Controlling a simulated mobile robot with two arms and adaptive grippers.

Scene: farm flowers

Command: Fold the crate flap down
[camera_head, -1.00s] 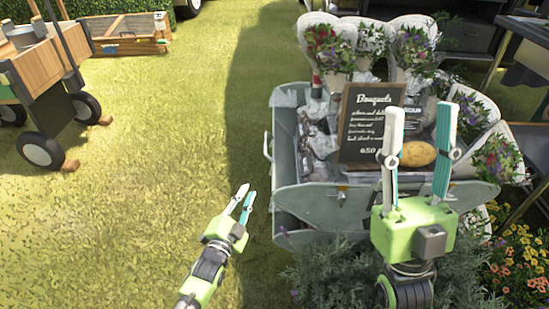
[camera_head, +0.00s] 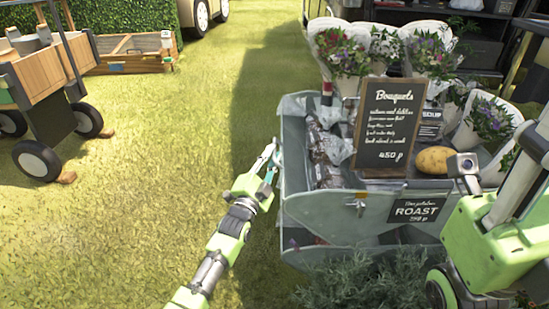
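The grey metal crate (camera_head: 297,150) stands right of centre with a front panel (camera_head: 330,213) that has a small latch (camera_head: 360,203) on it. I cannot tell for sure which panel is the flap. My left gripper (camera_head: 270,157) is at the crate's left side, with its white and teal fingers a little apart. I see nothing held between them, and cannot tell whether they touch the side. My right gripper (camera_head: 465,168) is large and close at the right edge, partly cut off; its fingers do not show clearly.
A wheeled wooden cart (camera_head: 40,75) stands left; the grass (camera_head: 160,150) between is clear.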

